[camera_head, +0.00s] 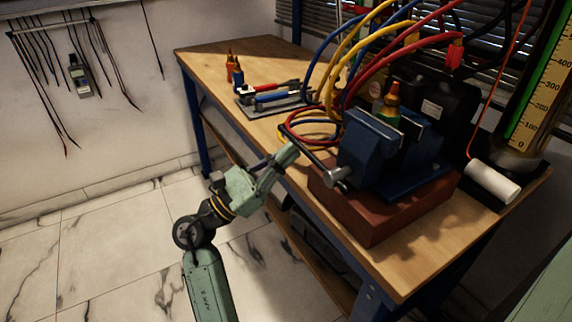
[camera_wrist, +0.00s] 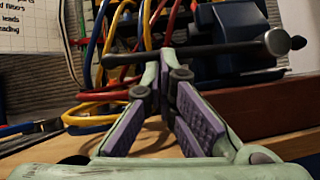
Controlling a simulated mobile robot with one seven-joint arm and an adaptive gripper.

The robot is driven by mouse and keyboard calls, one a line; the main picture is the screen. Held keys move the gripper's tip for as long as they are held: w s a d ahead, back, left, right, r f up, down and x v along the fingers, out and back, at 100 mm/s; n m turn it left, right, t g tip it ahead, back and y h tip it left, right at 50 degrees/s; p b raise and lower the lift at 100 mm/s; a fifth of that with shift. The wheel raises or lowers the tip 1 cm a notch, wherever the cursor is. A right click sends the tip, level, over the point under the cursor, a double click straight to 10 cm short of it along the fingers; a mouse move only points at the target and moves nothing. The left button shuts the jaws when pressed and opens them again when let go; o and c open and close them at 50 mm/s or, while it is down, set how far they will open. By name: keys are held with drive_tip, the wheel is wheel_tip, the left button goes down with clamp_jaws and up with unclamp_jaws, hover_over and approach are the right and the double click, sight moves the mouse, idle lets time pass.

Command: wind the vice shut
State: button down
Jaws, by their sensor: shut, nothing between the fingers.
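The blue vice (camera_head: 366,158) stands on a reddish-brown block on the bench. Its jaws are apart, with a gap between them. Its dark handle bar (camera_head: 318,163) slants through the screw head (camera_head: 340,179) at the front. My gripper (camera_head: 290,150) is close to the bar's upper left end. The fingers (camera_wrist: 168,72) are shut with nothing between them. I cannot tell whether they touch the bar.
A bottle with an orange tip (camera_head: 391,98) shows at the jaw gap; whether between or behind the jaws is unclear. Coloured cables (camera_head: 345,60) loop down behind the vice. The reddish block (camera_head: 375,222) lies under it. A white roll (camera_head: 493,183) lies right. The floor at left is clear.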

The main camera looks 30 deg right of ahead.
drive_tip(key=shift+w+r+m+g+y+p, duration=0.1)
drive_tip(key=shift+r+m+g+y+p, duration=0.2)
drive_tip(key=shift+r+m+g+p, duration=0.8)
drive_tip(key=shift+r, duration=0.45)
drive_tip(key=shift+f+b, duration=0.15)
drive_tip(key=shift+b, duration=0.15)
